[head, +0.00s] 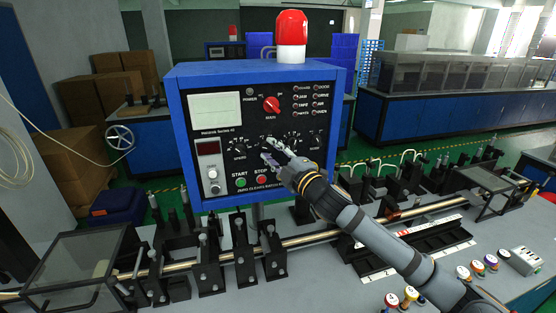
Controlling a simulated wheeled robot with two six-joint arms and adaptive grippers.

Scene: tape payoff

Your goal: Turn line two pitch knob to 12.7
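A blue-framed control box (175,130) with a black panel face stands in the middle of the head view. A row of small dark knobs with white scale marks crosses the panel, among them a knob at the left (238,146) and one at the right (316,139). My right gripper (268,149) is at the middle of this row, its fingers pointing at the panel and partly covering the knobs there. The fingertips look slightly apart, but whether they grip a knob is too small to tell. The pitch label and setting are not readable. My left gripper is not in view.
A red main switch (271,104), green start button (241,183) and red stop button (261,180) are close by on the panel. A red beacon (291,30) tops the box. A metal rod line with black brackets (208,265) runs below.

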